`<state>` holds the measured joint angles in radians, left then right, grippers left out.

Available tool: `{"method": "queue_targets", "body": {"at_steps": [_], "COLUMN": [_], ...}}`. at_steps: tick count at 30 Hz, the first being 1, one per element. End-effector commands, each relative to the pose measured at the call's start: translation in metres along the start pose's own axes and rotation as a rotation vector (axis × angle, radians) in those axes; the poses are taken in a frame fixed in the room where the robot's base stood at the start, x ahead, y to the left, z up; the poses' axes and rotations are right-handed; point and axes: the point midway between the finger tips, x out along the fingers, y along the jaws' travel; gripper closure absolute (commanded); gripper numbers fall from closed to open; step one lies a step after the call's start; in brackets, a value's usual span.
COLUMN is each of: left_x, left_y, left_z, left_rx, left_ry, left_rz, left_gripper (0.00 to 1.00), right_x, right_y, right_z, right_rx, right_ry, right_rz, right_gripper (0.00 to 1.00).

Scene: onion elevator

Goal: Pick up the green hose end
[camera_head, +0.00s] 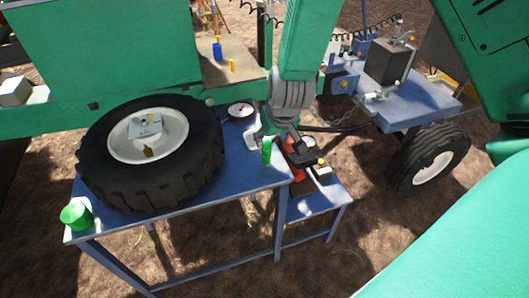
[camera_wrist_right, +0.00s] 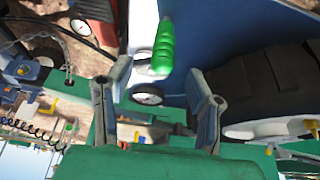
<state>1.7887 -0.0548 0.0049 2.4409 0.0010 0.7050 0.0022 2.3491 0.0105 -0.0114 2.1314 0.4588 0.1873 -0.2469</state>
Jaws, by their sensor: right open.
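The green hose end (camera_head: 267,151) is a ribbed green piece standing by the right edge of the blue table (camera_head: 190,205). In the right wrist view, the green hose end (camera_wrist_right: 163,46) lies ahead of the space between the two fingers. My right gripper (camera_head: 278,138) comes down from above, just behind the hose end in the head view. It is open and empty, and its fingers (camera_wrist_right: 158,75) stand wide apart in the wrist view. Whether a finger touches the hose end cannot be told. My left gripper is not in view.
A large black tire (camera_head: 95,165) with a white rim fills much of the table. A round gauge (camera_head: 241,111) lies behind the gripper, and a green cylinder (camera_head: 76,216) stands at the left corner. Red and black parts crowd a lower blue stand (camera_head: 335,190) to the right.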

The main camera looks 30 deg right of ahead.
Motion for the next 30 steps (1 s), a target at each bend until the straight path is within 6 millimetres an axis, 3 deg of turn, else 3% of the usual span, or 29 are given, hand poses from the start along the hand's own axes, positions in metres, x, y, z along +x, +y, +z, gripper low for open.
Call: {"method": "queue_targets", "body": {"at_steps": [7, 15, 24, 25, 27, 29, 30], "left_x": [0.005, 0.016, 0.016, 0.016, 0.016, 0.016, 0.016], "left_y": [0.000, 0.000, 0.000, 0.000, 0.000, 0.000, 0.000], "left_z": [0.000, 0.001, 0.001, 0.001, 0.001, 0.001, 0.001], "left_rx": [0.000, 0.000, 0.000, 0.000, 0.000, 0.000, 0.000], "left_ry": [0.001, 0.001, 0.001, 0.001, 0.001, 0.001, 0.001], "left_rz": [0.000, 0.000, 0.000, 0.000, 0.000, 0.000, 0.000], "left_gripper": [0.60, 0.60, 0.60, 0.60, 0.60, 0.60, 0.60], "right_x": [0.019, 0.058, 0.062, 0.062, 0.062, 0.062, 0.062], "right_y": [-0.001, -0.005, -0.005, -0.005, -0.005, -0.005, -0.005], "right_z": [0.000, -0.002, -0.002, -0.002, -0.002, -0.002, -0.002], "right_rx": [-0.001, 0.000, 0.000, 0.000, 0.000, 0.000, 0.000], "right_ry": [0.001, 0.000, 0.001, 0.001, 0.001, 0.001, 0.001], "right_rz": [0.000, 0.000, 0.000, 0.000, 0.000, 0.000, 0.000], "right_gripper": [0.53, 0.53, 0.53, 0.57, 0.82, 1.00, 1.00]}}
